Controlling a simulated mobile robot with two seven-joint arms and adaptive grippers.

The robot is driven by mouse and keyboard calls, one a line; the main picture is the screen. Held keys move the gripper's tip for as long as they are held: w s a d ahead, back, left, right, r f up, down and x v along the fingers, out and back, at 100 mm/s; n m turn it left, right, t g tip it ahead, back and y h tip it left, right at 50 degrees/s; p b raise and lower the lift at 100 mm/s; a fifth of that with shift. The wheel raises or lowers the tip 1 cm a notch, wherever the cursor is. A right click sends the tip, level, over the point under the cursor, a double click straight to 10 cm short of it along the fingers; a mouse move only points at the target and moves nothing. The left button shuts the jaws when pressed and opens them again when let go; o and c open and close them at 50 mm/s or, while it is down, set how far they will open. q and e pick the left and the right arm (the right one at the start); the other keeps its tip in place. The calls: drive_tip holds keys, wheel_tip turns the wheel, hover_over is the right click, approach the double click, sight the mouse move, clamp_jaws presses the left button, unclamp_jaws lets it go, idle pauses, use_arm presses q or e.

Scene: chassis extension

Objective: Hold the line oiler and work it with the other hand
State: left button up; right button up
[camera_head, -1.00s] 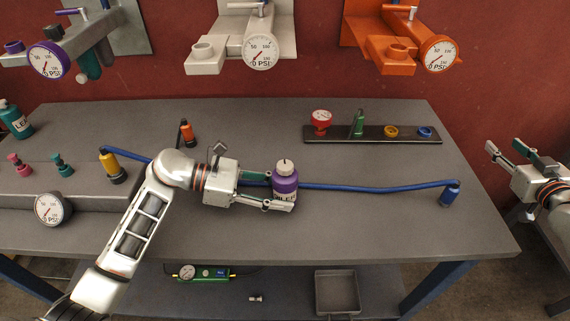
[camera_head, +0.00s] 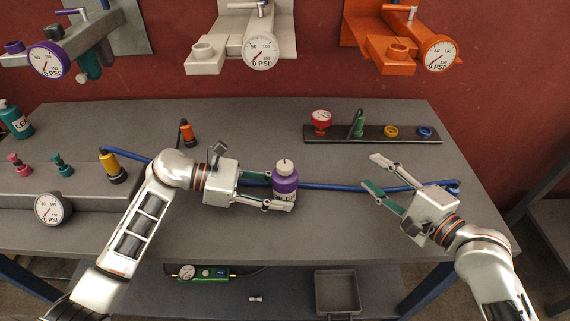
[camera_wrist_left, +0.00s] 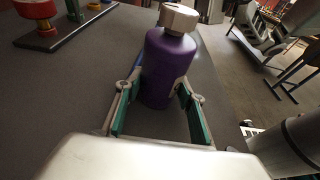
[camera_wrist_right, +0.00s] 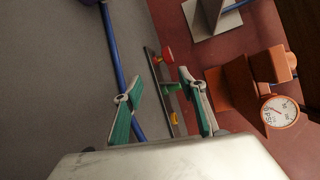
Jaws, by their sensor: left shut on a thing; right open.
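The line oiler is a purple bottle (camera_head: 285,183) with a pale cap, upright on the bench, right of the middle-left of the head view. It also shows in the left wrist view (camera_wrist_left: 168,70). My left gripper (camera_head: 281,191) is shut on the bottle, one finger on each side of it. My right gripper (camera_head: 377,177) is open and empty over the right part of the bench, apart from the bottle, its fingers pointing left. The right wrist view shows its open fingers (camera_wrist_right: 165,100) with nothing between them.
A blue hose (camera_head: 330,187) runs across the bench behind the bottle and under my right gripper. A dark rack (camera_head: 345,139) with coloured parts stands at the back right. A grey block with fittings (camera_head: 90,190) is at left. Gauged wall units (camera_head: 262,50) hang above.

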sight(291, 170)
drive_tip(key=s+a+m+y, duration=0.1)
drive_tip(key=a+m, duration=0.1)
drive_tip(key=s+a+m, duration=0.2)
drive_tip(key=a, duration=0.1)
drive_tip(key=s+a+r+m+y, duration=0.1)
drive_tip(key=s+a+m, duration=0.1)
drive_tip(key=shift+a+m+g+y, duration=0.25)
drive_tip(key=shift+m+g+y, duration=0.05)
drive_tip(key=shift+g, duration=0.1)
drive_tip(key=s+a+r+m+y, duration=0.2)
drive_tip(key=s+a+r+m, duration=0.15)
drive_tip(key=a+m, duration=0.2)
drive_tip(key=shift+m, duration=0.25)
drive_tip(key=x, duration=0.7)
drive_tip(key=f+x, duration=0.1)
drive_tip(key=x, duration=0.3)
drive_tip(key=c, duration=1.2)
